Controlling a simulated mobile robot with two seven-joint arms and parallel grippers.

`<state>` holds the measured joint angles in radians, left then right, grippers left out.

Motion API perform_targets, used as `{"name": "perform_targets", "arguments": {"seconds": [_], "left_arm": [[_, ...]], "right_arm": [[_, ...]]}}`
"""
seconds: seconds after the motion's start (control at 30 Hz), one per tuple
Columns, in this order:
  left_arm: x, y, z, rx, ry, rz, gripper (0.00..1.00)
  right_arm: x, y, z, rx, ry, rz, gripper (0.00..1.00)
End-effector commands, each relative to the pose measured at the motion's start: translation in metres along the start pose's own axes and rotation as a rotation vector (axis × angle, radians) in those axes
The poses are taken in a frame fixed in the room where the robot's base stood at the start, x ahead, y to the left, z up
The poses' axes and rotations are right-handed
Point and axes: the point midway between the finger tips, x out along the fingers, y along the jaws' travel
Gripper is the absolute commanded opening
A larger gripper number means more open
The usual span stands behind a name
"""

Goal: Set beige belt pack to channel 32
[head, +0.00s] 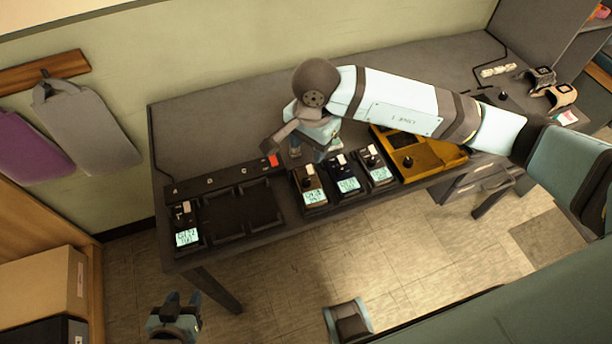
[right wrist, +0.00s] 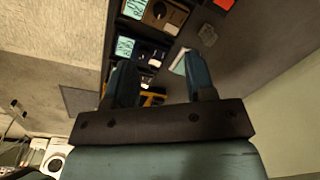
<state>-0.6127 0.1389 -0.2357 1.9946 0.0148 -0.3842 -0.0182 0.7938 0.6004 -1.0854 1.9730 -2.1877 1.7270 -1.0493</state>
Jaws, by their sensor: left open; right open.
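The beige belt pack (head: 311,196) looks brownish. It stands at the left of a row of three packs on the dark desk, its lit screen facing the front edge; I cannot read the channel surely. It also shows at the top of the right wrist view (right wrist: 172,17). A dark blue pack (head: 345,184) and a dark grey pack (head: 377,173) stand to its right. My right gripper (head: 315,152) is open and empty above the desk, just behind the packs; its two fingers show apart in the right wrist view (right wrist: 157,62). My left gripper (head: 178,312) is open and empty, low before the desk.
A dark charging rack (head: 238,212) lies left, with another lit pack (head: 185,233) in its left bay and a red piece (head: 273,160) at its back right. Two wrist devices (head: 541,77) lie far right. The desk's back left is clear.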

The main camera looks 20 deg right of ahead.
Motion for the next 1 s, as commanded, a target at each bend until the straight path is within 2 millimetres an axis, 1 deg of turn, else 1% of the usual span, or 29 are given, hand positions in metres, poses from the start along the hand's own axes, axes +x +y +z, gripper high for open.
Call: {"name": "perform_targets", "arguments": {"seconds": [0.17, 0.4, 0.6, 0.7, 0.8, 1.0], "left_arm": [[-0.001, 0.002, 0.001, -0.002, -0.005, 0.002, 0.43], [-0.004, 0.002, -0.004, 0.001, 0.000, 0.001, 0.43], [-0.006, 0.001, -0.007, 0.003, 0.003, -0.001, 0.43], [-0.006, 0.000, -0.009, 0.003, 0.005, -0.002, 0.43], [-0.007, 0.000, -0.009, 0.004, 0.006, -0.002, 0.43], [-0.007, -0.001, -0.010, 0.004, 0.006, -0.002, 0.43]], "right_arm": [[0.022, 0.001, 0.001, 0.002, -0.002, 0.005, 0.50], [0.073, 0.001, 0.001, 0.003, -0.003, 0.005, 0.50], [0.111, 0.001, 0.001, 0.002, -0.002, 0.003, 0.50], [0.124, 0.001, 0.000, 0.002, -0.001, 0.003, 0.50], [0.131, 0.000, 0.000, 0.002, -0.001, 0.002, 0.50], [0.136, 0.000, 0.000, 0.001, 0.000, 0.001, 0.50]]}}
